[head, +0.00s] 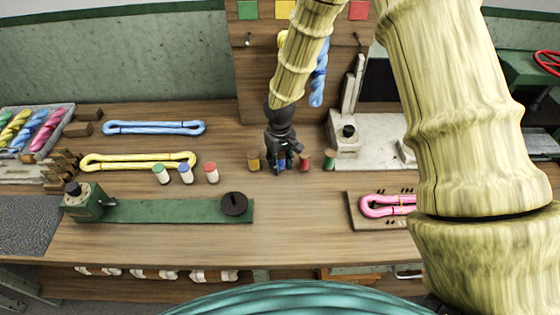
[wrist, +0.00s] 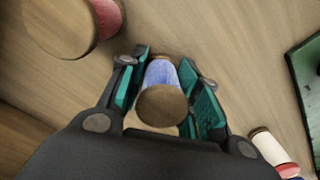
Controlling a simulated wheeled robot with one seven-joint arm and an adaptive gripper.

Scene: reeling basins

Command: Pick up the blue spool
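The blue spool (wrist: 160,73) stands between my gripper's two fingers in the wrist view, its brown end facing the camera. My gripper (wrist: 165,95) is around it, with teal pads close on both sides and slim gaps seeming to show; firm contact is not visible. In the head view my gripper (head: 283,165) points down at the row of spools on the table, and the blue spool (head: 281,161) is mostly hidden behind the fingers.
A yellow spool (head: 254,160) stands left of my gripper, a red spool (head: 304,160) close right, and a green spool (head: 330,159) farther right. White spools with coloured tops (head: 186,174) stand left. A green reeling base (head: 160,211) lies at front left; a pink skein (head: 385,206) lies right.

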